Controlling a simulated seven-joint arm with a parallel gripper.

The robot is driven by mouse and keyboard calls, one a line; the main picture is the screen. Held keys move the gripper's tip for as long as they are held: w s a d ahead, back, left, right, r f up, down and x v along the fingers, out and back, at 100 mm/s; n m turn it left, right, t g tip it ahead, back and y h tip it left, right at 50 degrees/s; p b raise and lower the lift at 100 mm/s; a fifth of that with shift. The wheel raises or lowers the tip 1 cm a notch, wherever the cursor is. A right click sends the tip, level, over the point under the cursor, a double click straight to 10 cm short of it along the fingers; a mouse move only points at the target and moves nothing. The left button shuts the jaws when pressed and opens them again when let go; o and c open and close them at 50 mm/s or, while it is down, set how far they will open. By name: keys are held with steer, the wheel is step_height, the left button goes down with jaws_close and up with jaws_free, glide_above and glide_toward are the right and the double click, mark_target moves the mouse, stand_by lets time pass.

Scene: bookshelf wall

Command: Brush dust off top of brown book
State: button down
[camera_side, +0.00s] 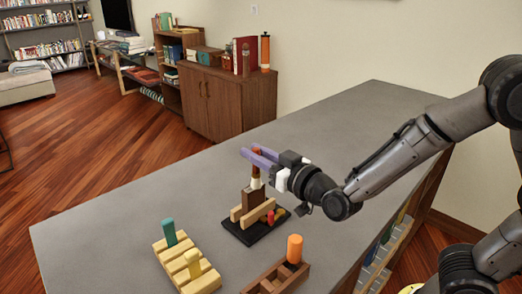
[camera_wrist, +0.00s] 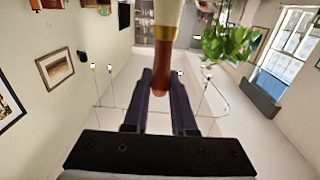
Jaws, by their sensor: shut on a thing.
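My gripper (camera_side: 258,157), with purple fingers, is shut on a brush (camera_side: 256,171) with a reddish-brown handle. In the wrist view the brush handle (camera_wrist: 162,72) sits between the dark fingers, with a gold band and cream bristles beyond it. In the side view the brush points down over the brown book (camera_side: 255,197), which stands upright between light wooden bars on a black base (camera_side: 245,235). The pale bristles are at the book's top edge. I cannot tell whether they touch it. No dust can be made out. The book is not visible in the wrist view.
A light wooden slatted rack (camera_side: 187,262) with a teal block and a yellow block stands front left. A brown wooden tray (camera_side: 268,281) with an orange cylinder (camera_side: 294,248) is at the front. Small red and yellow pieces lie beside the book holder. The grey counter behind is clear.

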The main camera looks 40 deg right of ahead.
steer(key=shift+a, duration=1.4)
steer(key=shift+d, duration=2.3)
steer(key=shift+w+a+f, duration=0.1)
steer(key=shift+w+a, duration=0.15)
steer(key=shift+a, duration=0.9)
steer(key=shift+w+a, duration=0.2)
steer(key=shift+a, duration=0.95)
steer(key=shift+d+r, duration=0.2)
steer(key=shift+d, duration=2.1)
steer(key=shift+a+f, duration=0.1)
steer(key=shift+a, duration=2.2)
steer(key=shift+d, duration=2.3)
steer(key=shift+s+a, duration=0.15)
steer(key=shift+a, duration=1)
steer(key=shift+s+a, duration=0.1)
steer(key=shift+a, duration=1.05)
step_height(320, 180, up, 6)
